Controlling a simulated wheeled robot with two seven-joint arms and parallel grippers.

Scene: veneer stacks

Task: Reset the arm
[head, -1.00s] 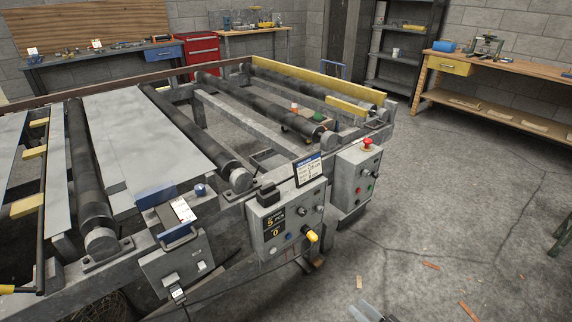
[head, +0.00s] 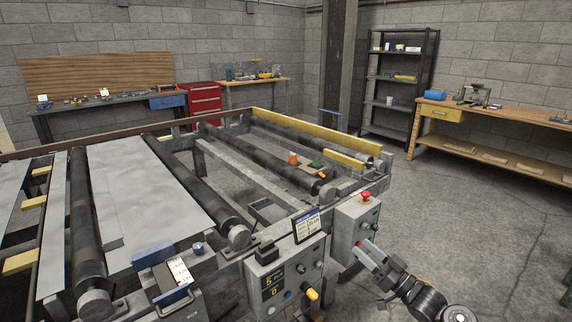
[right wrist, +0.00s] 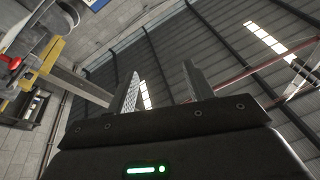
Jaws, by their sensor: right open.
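My right gripper (head: 371,254) shows at the lower right of the head view, in front of the grey control box (head: 352,228) with the red button. Its fingers are apart and hold nothing. In the right wrist view its two fingers (right wrist: 160,90) stand apart against the ceiling, with nothing between them. My left gripper is in neither view now.
A roller conveyor frame (head: 222,273) with grey sheets (head: 150,190) fills the left and middle. A second control box (head: 285,283) with a yellow knob stands at its front. A workbench (head: 490,130) and a shelf (head: 400,85) stand at the back right. The floor (head: 480,215) at right is mostly clear.

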